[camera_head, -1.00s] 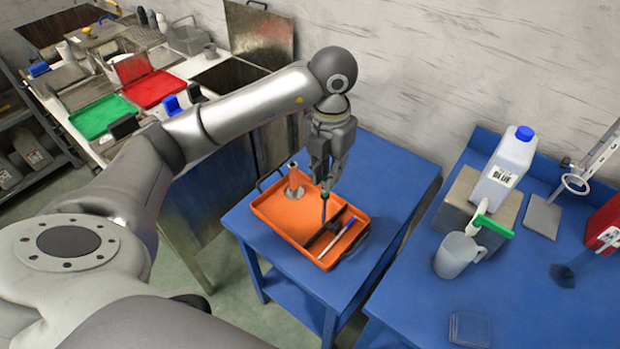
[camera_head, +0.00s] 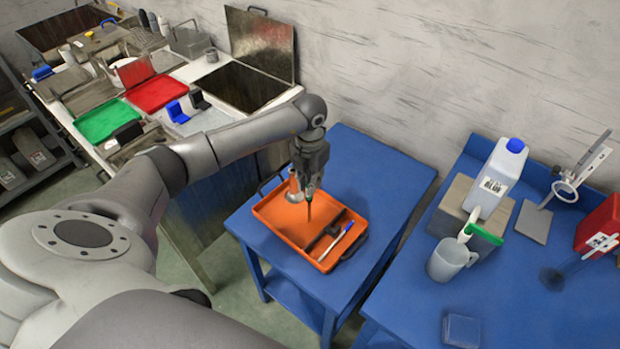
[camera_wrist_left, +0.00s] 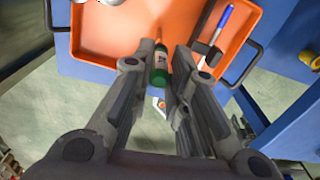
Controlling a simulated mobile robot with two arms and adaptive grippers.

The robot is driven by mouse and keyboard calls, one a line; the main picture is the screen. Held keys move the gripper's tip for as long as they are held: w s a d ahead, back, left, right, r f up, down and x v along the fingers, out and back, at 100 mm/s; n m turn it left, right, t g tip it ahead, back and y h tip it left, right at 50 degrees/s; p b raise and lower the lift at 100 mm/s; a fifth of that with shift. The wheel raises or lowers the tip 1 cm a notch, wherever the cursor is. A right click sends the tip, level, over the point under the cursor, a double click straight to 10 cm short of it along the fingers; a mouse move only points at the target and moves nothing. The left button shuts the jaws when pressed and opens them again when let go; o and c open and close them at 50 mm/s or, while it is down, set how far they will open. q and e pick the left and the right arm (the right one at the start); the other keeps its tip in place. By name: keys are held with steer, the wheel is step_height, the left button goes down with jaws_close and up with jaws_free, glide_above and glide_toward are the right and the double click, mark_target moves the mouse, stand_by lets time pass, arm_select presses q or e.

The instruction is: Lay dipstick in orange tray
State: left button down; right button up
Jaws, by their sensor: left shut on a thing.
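The orange tray (camera_head: 283,225) lies on a small blue table. It also shows in the left wrist view (camera_wrist_left: 100,38). My left gripper (camera_head: 309,188) points down above the tray, just right of a metal flanged piece (camera_head: 294,196). It is shut on the dipstick, whose thin dark rod (camera_head: 309,212) hangs upright below the fingers. The green handle (camera_wrist_left: 160,70) shows between the fingers in the left wrist view. Whether the rod's tip touches the tray floor I cannot tell. My right gripper is not in view.
In the tray's right part lie a dark tool (camera_head: 325,236) and a blue-white marker (camera_head: 342,236). A second blue table on the right carries a white jug (camera_head: 498,172), a clear beaker (camera_head: 450,260) and a stand. A bench with red and green trays is back left.

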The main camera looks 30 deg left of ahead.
arm_select(q)
steer(key=shift+f, duration=0.1)
steer(key=c, duration=1.9)
jaws_free()
steer(key=shift+f, duration=0.1)
steer(key=o, duration=0.5)
steer(key=shift+r, duration=0.4)
step_height(320, 180, up, 12)
steer(key=b, duration=0.2)
steer(key=shift+f+b, duration=0.15)
steer(key=shift+b, duration=0.15)
